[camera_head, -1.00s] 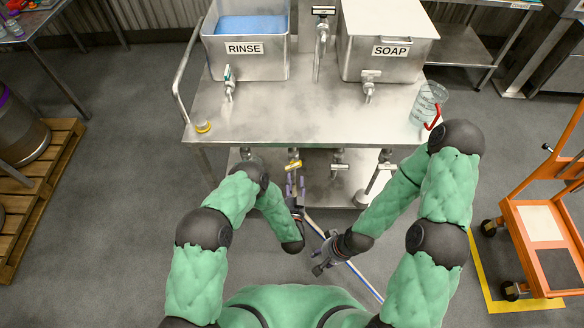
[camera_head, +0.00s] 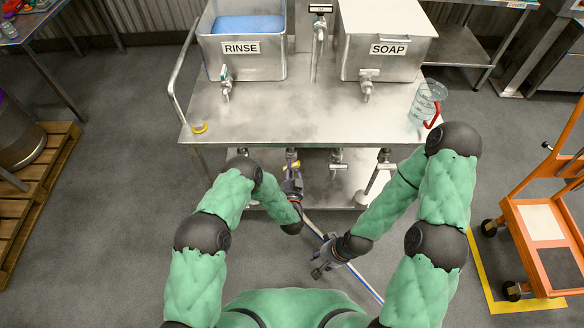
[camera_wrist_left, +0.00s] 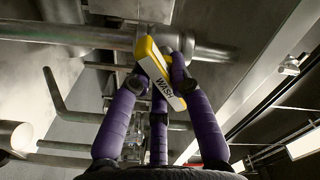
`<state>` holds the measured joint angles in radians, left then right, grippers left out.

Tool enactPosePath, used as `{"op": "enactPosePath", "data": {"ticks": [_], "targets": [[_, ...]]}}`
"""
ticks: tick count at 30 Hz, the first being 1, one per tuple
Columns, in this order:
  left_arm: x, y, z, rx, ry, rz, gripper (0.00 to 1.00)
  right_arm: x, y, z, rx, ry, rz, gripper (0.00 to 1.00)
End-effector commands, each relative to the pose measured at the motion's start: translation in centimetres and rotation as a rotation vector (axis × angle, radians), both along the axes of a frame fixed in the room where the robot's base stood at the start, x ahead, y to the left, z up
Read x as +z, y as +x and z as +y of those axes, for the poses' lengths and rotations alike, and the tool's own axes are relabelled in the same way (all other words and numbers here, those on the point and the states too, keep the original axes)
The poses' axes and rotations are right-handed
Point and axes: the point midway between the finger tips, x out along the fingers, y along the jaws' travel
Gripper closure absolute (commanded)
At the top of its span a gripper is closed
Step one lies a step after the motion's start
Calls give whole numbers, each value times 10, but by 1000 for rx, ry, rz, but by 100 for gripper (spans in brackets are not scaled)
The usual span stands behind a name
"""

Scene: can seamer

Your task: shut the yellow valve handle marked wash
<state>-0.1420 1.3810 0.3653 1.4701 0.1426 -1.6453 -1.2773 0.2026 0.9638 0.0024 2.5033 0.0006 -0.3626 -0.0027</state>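The yellow valve handle (camera_wrist_left: 151,55) carries a white label reading WASH and shows in the left wrist view, slanting down from a horizontal pipe. In the head view it shows as a small yellow bit (camera_head: 296,164) under the table's front edge, mostly hidden by my left gripper (camera_head: 291,176). My left gripper's purple fingers (camera_wrist_left: 158,80) reach up around the handle, with fingertips at or very near its sides. Whether they press on it is unclear. My right gripper (camera_head: 318,270) hangs lower, away from the valves, with its fingers apart and nothing seen in them.
The steel table (camera_head: 290,125) bears the RINSE tank (camera_head: 240,62), the SOAP tank (camera_head: 385,60) and a clear jug (camera_head: 425,103). Other valves (camera_head: 337,160) sit under its edge. A hose (camera_head: 350,273) runs behind my right gripper. An orange cart (camera_head: 535,235) stands right.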

Motion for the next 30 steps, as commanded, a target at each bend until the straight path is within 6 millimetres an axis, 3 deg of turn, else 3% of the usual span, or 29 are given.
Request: {"op": "enactPosePath", "data": {"ticks": [14,30], "targets": [[0,1,0,0,67,-1,100,-4,0,0,0,0,0,60],[-1,1,2,-1,453,0,100,-19,0,0,0,0,0,60]]}}
